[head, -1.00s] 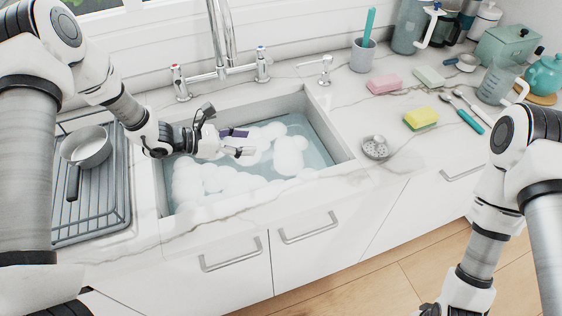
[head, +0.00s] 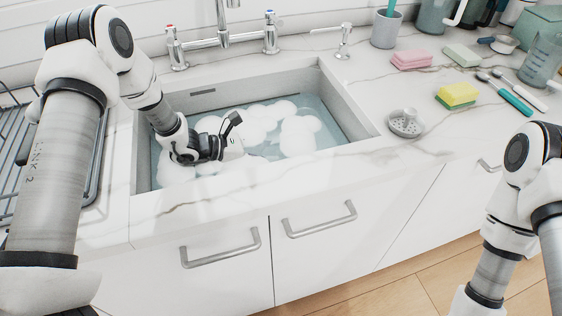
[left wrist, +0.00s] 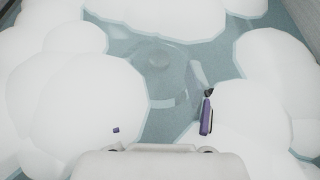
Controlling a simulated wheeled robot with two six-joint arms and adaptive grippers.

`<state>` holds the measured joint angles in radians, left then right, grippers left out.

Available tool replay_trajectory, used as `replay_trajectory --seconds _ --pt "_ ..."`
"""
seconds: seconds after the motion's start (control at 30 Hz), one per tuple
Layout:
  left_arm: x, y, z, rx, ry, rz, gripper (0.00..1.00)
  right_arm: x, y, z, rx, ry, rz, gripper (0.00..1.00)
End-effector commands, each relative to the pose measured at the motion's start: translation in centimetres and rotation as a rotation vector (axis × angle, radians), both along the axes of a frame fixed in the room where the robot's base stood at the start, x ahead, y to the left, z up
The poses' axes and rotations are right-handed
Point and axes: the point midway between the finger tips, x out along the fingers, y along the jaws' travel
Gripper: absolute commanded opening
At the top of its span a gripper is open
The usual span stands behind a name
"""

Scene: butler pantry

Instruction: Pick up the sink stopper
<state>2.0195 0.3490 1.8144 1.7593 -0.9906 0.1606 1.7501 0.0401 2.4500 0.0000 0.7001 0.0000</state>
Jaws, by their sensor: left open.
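A faint round shape (left wrist: 158,57), which may be the sink stopper, shows blurred under the water in the left wrist view, in a gap between foam mounds. I cannot tell whether it is the stopper or the drain. My left gripper (head: 232,140) is open, pointing down into the sink (head: 350,105) among the foam. In the left wrist view its fingertips (left wrist: 162,120) sit apart below the round shape in the picture, partly hidden by foam. A perforated round metal piece (head: 405,123) lies on the counter right of the sink. My right gripper is out of view.
White foam (head: 300,135) covers much of the water. The tall faucet (head: 222,38) stands behind the sink. A yellow sponge (head: 457,95), pink block (head: 411,59) and brushes (head: 510,95) lie on the right counter. A dish rack (head: 15,140) is at left.

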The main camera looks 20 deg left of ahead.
Motion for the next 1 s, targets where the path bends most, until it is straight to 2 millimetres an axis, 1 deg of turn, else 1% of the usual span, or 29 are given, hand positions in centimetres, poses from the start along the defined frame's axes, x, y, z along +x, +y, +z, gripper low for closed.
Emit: replay_trajectory --seconds 0.1,0.23,0.47,0.57,0.6,0.63,0.93,1.0 --pt "1.1 -1.7 -0.7 0.002 0.000 -0.005 0.57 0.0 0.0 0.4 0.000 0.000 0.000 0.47" --pt "2.2 -3.2 -1.5 0.002 -0.001 -0.003 0.57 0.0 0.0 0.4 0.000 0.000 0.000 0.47" --pt "2.4 -3.4 -1.7 -0.001 -0.001 0.000 0.57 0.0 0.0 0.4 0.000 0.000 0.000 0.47" --pt "2.4 -3.4 -1.7 -0.001 -0.001 0.000 0.25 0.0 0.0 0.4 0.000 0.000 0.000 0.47" --pt "2.4 -3.4 -1.7 -0.001 -0.001 0.000 0.11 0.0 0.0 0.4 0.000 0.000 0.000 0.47" --pt "2.4 -3.4 -1.7 -0.001 -0.001 0.000 0.00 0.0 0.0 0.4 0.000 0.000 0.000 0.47" --pt "2.4 -3.4 -1.6 0.000 -0.001 0.000 0.00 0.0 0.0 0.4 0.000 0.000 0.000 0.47" --pt "2.4 -3.4 -1.2 0.000 -0.002 0.000 0.00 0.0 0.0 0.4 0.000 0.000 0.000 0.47"
